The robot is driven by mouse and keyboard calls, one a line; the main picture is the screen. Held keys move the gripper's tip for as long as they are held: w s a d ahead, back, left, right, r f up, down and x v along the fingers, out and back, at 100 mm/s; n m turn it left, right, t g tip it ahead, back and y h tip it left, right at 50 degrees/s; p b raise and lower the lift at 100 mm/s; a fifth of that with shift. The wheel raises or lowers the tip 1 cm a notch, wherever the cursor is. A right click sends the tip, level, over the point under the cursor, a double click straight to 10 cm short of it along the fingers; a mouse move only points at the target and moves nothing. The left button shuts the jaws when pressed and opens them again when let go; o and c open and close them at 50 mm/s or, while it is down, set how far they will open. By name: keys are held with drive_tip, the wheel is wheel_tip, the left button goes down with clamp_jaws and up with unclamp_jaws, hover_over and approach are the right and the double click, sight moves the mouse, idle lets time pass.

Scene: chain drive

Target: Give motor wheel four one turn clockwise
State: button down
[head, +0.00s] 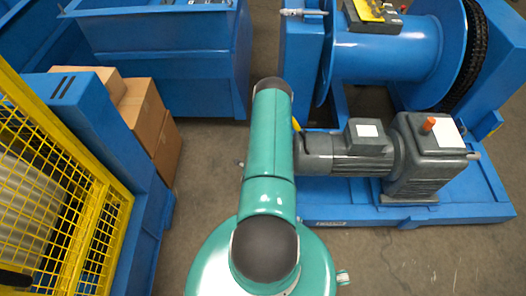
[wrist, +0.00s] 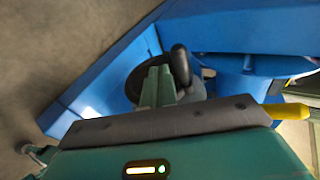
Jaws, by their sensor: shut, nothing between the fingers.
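In the wrist view a dark round wheel (wrist: 135,82) sits against blue framework, partly hidden behind my gripper. A black rounded handle (wrist: 180,64) stands up beside my fingertips on their right. My gripper (wrist: 160,72) has its two green fingers together, with nothing between them. The fingers overlap the wheel in the picture; I cannot tell whether they touch it or the handle. No number shows on the wheel. In the head view a grey motor (head: 345,150) lies on a blue base, and my green arm hides its left end, the wheel and my gripper.
A grey gearbox (head: 425,160) with an orange cap adjoins the motor. A blue drum (head: 385,55) with a black chain stands behind. Cardboard boxes (head: 145,110) and a yellow mesh guard (head: 60,190) are at left. Bare floor (head: 205,160) lies between them and my arm.

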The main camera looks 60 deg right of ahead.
drive_tip(key=shift+w+d, duration=0.25)
drive_tip(key=shift+d, duration=0.65)
drive_tip(key=shift+w+d, duration=0.25)
drive_tip(key=shift+d, duration=0.6)
drive_tip(key=shift+d, duration=0.1)
drive_tip(key=shift+w+d+r, duration=0.4)
drive_tip(key=shift+d, duration=0.3)
drive_tip(key=shift+a+r, duration=0.1)
drive_tip(key=shift+a, duration=0.05)
